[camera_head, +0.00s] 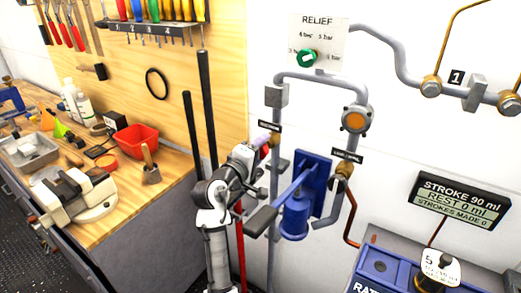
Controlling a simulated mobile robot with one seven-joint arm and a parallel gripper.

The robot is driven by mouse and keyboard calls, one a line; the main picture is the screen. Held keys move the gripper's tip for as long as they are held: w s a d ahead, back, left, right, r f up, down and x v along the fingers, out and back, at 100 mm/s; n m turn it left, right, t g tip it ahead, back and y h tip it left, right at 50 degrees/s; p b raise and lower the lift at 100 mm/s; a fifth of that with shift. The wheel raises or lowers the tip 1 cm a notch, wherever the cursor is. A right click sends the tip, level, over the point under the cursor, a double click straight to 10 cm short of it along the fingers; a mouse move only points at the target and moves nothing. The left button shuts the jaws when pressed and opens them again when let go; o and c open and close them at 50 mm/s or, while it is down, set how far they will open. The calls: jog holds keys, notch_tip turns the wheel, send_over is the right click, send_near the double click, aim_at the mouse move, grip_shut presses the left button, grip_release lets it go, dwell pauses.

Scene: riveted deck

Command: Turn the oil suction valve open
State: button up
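A small brass valve (275,138) sits on the left grey vertical pipe, under a small black label (269,127) too small to read surely. It may be the oil suction valve. A pinkish-lilac piece (263,139) and a bit of red show beside it, to the left. My grey-white arm rises from the bottom centre. Its end, my gripper (259,147), is at or very near this valve. The fingers are too small and partly hidden, so contact and opening cannot be told. A second brass valve (343,170) with its own label is on the right pipe.
A blue hand pump (297,213) with a lever stands right of my arm. A relief panel (318,43) with a green knob is above. A cluttered workbench (120,215) stands left; dark rods (206,95) lean behind my arm. A stroke display (461,199) is at right.

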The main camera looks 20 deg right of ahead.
jog(key=shift+o, duration=1)
jog(key=o, duration=0.3)
jog(key=r, duration=0.2)
jog(key=r+b, duration=0.1)
jog(key=r, duration=0.4)
jog(key=shift+w+r+b, duration=0.25)
jog(key=shift+w+b, duration=0.05)
jog(key=shift+w, duration=0.05)
jog(key=r, duration=0.2)
jog(key=s+r, duration=0.1)
jog(key=r, duration=0.1)
jog(key=r+b, duration=0.1)
jog(key=r, duration=0.1)
jog(key=shift+s+d, duration=0.3)
jog(key=c, duration=0.3)
notch_tip(320, 180, up, 7)
jog(key=b, duration=0.1)
jog(key=shift+w+a+f, duration=0.2)
jog(key=shift+w+a, duration=0.05)
jog(key=shift+w, duration=0.15)
